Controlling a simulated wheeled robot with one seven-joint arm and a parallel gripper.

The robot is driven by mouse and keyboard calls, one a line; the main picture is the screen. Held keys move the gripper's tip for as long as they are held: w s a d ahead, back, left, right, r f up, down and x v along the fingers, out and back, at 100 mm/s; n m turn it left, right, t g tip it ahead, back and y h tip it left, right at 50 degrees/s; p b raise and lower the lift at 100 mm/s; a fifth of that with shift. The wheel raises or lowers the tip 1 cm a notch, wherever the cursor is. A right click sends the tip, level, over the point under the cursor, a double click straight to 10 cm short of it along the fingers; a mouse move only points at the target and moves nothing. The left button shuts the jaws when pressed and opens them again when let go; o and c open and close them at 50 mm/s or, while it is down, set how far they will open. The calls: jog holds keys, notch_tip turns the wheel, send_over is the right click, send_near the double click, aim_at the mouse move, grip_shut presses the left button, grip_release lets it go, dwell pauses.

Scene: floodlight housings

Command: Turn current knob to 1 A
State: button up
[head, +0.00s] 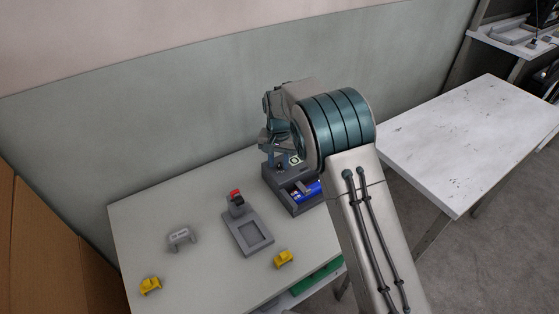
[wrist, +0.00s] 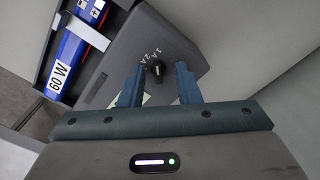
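The current knob (wrist: 154,70) is a small black knob on the sloped dark grey face of a device (wrist: 117,65). Marks reading 1 A and 2 A are printed beside it in the wrist view. My gripper (wrist: 158,78) is open, with one finger on each side of the knob and a gap visible to both. In the head view the device (head: 291,205) stands at the table's right back, partly hidden by my arm. My gripper (head: 272,140) is above it, and its fingertips are hard to make out there. The knob's exact pointing direction is unclear.
A blue part marked 60 W (wrist: 66,58) lies in the device's tray. On the table (head: 190,212) are a grey fixture with a red top (head: 247,232), a grey bracket (head: 181,238) and two yellow pieces (head: 150,286), (head: 284,259). A white table (head: 470,140) stands at right.

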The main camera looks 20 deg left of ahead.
aim_at(279, 165)
notch_tip(279, 165, up, 14)
jog(key=b, duration=0.1)
dwell(0.5)
jog(key=shift+f, duration=0.15)
jog(key=s+d+r, duration=0.3)
jog(key=d, duration=0.4)
jog(key=s+d+r+t, duration=0.1)
jog(key=s+d+r, duration=0.15)
jog(key=d, duration=0.55)
jog(key=s+d+r, duration=0.3)
jog(key=d, duration=0.4)
jog(key=s+d+f+t, duration=0.1)
jog(key=s+d+f, duration=0.1)
jog(key=s+d, duration=0.4)
jog(key=s+d+f+t, duration=0.1)
jog(key=s+d+f, duration=0.2)
jog(key=s+d, duration=0.4)
jog(key=s, duration=0.5)
jog(key=shift+s+m, duration=0.4)
